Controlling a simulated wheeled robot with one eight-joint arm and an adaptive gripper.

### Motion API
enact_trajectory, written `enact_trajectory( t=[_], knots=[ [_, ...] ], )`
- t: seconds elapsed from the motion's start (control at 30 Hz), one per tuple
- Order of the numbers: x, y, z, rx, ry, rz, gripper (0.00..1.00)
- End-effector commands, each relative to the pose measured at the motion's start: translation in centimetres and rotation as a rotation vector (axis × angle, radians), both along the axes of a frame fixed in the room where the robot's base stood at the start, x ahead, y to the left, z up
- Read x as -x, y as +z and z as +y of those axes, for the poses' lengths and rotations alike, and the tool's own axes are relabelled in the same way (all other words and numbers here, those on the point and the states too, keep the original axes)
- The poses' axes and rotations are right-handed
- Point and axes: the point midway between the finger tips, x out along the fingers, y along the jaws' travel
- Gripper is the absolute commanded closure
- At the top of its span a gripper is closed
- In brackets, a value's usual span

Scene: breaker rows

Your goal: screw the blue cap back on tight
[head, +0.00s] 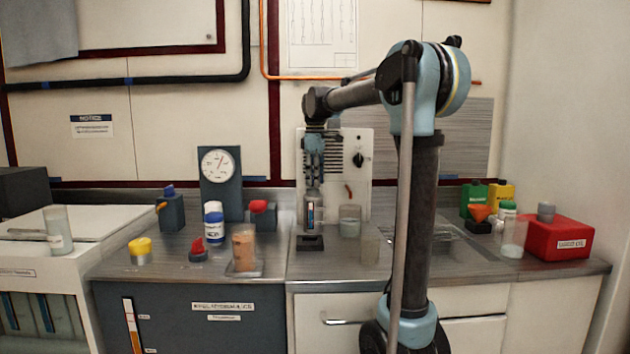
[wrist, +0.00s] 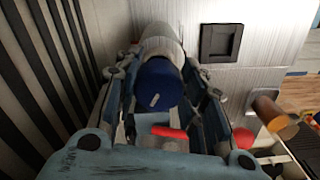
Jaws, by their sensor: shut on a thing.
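The blue cap (wrist: 157,84), with a short pale mark on its top, sits on a grey-white bottle (wrist: 160,40) in the wrist view. My gripper (wrist: 165,62) has its fingers on both sides of the cap and is shut on it. In the head view my gripper (head: 314,178) points straight down over the bottle (head: 311,212), which stands upright on the counter with a label on its side. The cap is hidden by the fingers there. I cannot tell how tightly the cap sits.
A dark square holder (head: 310,242) lies just in front of the bottle. A clear beaker (head: 349,221) stands close to its right, and a panel with a black knob (head: 358,159) behind.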

Motion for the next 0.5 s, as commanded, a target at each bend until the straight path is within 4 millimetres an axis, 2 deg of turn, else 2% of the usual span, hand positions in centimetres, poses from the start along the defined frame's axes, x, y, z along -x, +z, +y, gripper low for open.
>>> enact_trajectory(
  t=[0.5],
  knots=[
    [-0.02, -0.93, -0.01, 0.000, 0.000, 0.000, 0.82]
  ],
)
